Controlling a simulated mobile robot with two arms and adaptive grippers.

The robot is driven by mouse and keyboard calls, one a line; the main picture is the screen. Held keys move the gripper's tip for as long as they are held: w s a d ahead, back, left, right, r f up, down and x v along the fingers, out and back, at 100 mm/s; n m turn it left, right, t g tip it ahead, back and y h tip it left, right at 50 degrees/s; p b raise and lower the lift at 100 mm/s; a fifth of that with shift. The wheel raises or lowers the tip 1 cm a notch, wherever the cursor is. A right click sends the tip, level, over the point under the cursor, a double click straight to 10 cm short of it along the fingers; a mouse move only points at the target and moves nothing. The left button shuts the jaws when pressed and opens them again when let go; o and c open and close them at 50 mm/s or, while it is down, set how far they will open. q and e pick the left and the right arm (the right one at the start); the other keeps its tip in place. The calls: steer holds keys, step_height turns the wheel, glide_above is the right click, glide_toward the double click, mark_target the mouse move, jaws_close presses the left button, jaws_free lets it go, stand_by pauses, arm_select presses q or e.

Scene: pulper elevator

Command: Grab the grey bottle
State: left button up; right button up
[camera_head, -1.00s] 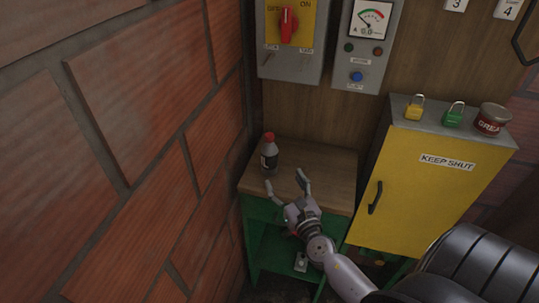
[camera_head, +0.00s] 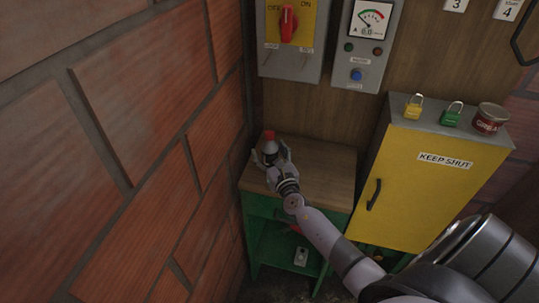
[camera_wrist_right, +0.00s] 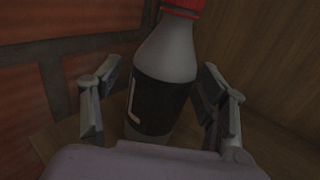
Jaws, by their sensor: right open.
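The grey bottle (camera_head: 270,148) has a red cap and a dark label. It stands on the wooden top of a small green stand (camera_head: 318,172), near the brick wall. My right gripper (camera_head: 268,156) is around it, with its fingers open on either side. In the right wrist view, the bottle (camera_wrist_right: 165,85) is between the two open fingers (camera_wrist_right: 160,110), with a visible gap on the left and a narrower one on the right. The bottle's lower part is partly hidden by my gripper. My left gripper does not show.
A brick wall (camera_head: 150,130) rises close on the left. A yellow cabinet (camera_head: 430,190) stands to the right, with two padlocks and a red tin (camera_head: 490,118) on top. A switch box (camera_head: 290,45) and a meter panel (camera_head: 366,50) hang above. The right part of the wooden top is clear.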

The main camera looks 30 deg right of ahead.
steer(key=shift+s, duration=0.1)
steer(key=shift+r, duration=0.1)
steer(key=shift+c, duration=0.7)
steer(key=c, duration=1.3)
